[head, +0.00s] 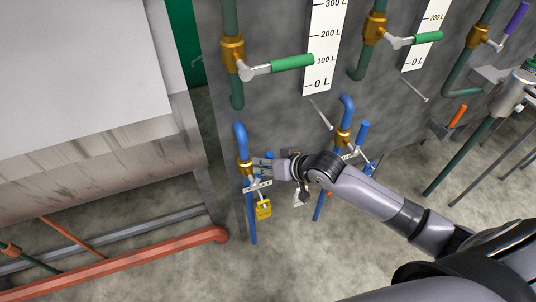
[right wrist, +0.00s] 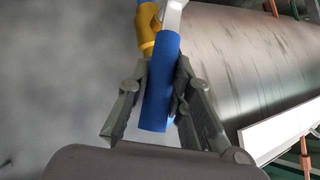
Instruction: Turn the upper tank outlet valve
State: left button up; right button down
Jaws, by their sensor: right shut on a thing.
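A blue pipe (head: 241,138) with a brass valve (head: 245,166) stands low at the front of the grey tank wall. My right gripper (head: 263,167) is at this valve, reaching in from the right. In the right wrist view the gripper (right wrist: 161,88) has its two fingers on either side of a blue lever grip (right wrist: 158,105), shut on it. The grip joins a silver lever arm (right wrist: 172,14) beside the brass valve body (right wrist: 148,25). In the head view the fingers mostly hide the lever. My left gripper is not in view.
A yellow padlock (head: 264,209) hangs just below the gripper. A second blue pipe with a brass valve (head: 343,137) stands to the right. Green-handled valves (head: 292,63) sit higher, beside white level scales (head: 322,55). A pale vat (head: 110,150) and an orange pipe (head: 120,266) are at left.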

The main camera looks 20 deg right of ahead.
aim_at(254, 182)
jog(key=a+h+p, duration=0.1)
jog(key=p, duration=0.1)
jog(key=a+n+h+p, duration=0.1)
jog(key=p, duration=0.1)
jog(key=shift+s+a+r+p, duration=0.15)
jog(key=shift+s+r+p, duration=0.05)
jog(key=shift+r+p, duration=0.15)
jog(key=shift+a+f+n+g+h+p, duration=0.2)
jog(key=shift+a+n+g+h+p, duration=0.15)
jog(key=shift+a+h+p, duration=0.5)
jog(key=shift+d, duration=0.1)
jog(key=shift+f, duration=0.1)
jog(key=c, duration=1.8)
grip_release()
jog(key=o, duration=0.4)
jog(key=shift+w, duration=0.15)
jog(key=shift+c, duration=0.2)
jog(key=shift+r, duration=0.2)
